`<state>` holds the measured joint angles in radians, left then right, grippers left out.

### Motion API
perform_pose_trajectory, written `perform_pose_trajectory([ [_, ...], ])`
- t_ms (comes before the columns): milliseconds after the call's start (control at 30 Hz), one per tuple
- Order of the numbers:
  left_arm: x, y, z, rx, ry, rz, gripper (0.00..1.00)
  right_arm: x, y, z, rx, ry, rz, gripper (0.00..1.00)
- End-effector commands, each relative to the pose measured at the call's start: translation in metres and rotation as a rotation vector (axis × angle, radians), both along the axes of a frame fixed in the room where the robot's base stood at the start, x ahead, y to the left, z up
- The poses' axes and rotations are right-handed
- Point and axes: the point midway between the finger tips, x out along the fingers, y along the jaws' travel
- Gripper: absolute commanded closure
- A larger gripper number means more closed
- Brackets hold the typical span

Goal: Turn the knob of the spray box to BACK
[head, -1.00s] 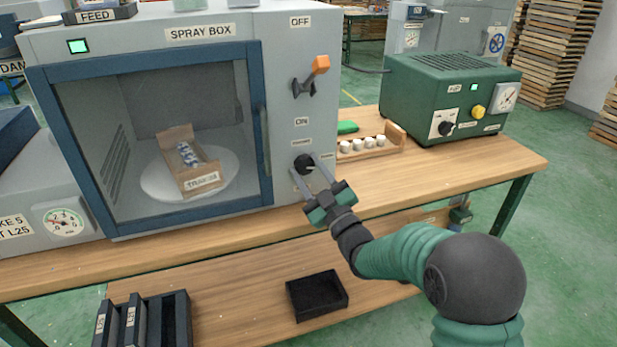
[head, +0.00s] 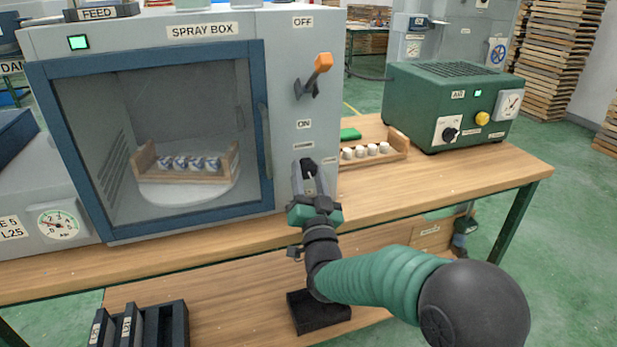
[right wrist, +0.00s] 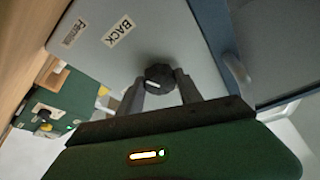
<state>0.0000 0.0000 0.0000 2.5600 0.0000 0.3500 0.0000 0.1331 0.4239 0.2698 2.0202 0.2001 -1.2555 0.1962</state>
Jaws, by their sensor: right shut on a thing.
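The spray box (head: 180,32) stands on the bench with its framed window facing me. Its black knob (head: 306,163) is low on the right panel, partly hidden by my right gripper (head: 310,176). In the right wrist view, the knob (right wrist: 160,76) sits between the two fingers of the right gripper (right wrist: 159,84), which is shut on it. The knob's white mark points left in that view. The BACK label (right wrist: 118,32) is above and left of the knob. Inside the box, a wooden tray (head: 184,178) with several blue-and-white cups lies side-on on a white turntable (head: 160,200).
An orange-handled lever (head: 322,62) points up on the panel. A rack (head: 398,142) with white cups and a green machine (head: 425,100) stand on the right. A black bin (head: 322,320) is on the lower shelf.

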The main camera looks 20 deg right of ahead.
Motion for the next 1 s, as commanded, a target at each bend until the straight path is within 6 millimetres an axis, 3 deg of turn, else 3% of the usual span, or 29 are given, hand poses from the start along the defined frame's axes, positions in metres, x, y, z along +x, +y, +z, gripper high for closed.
perform_pose_trajectory([
  [500, 0.0, 0.0, -0.0001, 0.0, 0.0, 0.0, 1.0, 0.0004, 0.0025, -0.0046, 0.329, 0.024, 0.0, 0.98],
  [1000, 0.0, 0.0, 0.0001, 0.0, 0.0, 0.0, 1.0, 0.0005, 0.002, -0.0042, 0.383, 0.026, -0.001, 0.98],
])
